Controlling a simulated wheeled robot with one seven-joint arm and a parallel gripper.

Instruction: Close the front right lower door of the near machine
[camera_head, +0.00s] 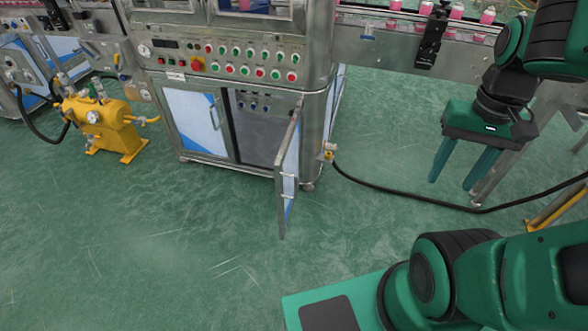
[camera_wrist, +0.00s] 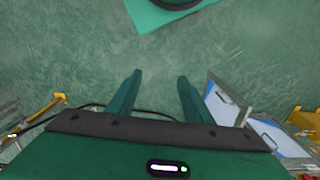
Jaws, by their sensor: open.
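The near machine (camera_head: 238,27) is a steel cabinet with a panel of red and green buttons. Its front right lower door (camera_head: 288,172) stands swung wide open, jutting out toward me, and the dark compartment (camera_head: 255,138) behind it shows. The left lower door (camera_head: 197,122) is shut. In the wrist view the open door (camera_wrist: 221,102) shows to the right of my fingers. My gripper (camera_head: 466,178) is open and empty, in the air to the right of the door and well apart from it. The gripper's two fingers also show in the wrist view (camera_wrist: 157,95).
A yellow pump unit (camera_head: 104,122) stands on the floor left of the machine. A black hose (camera_head: 400,193) runs from the machine's right corner across the floor. A conveyor with pink cans (camera_head: 455,14) is at the back right. Green floor before the machine is clear.

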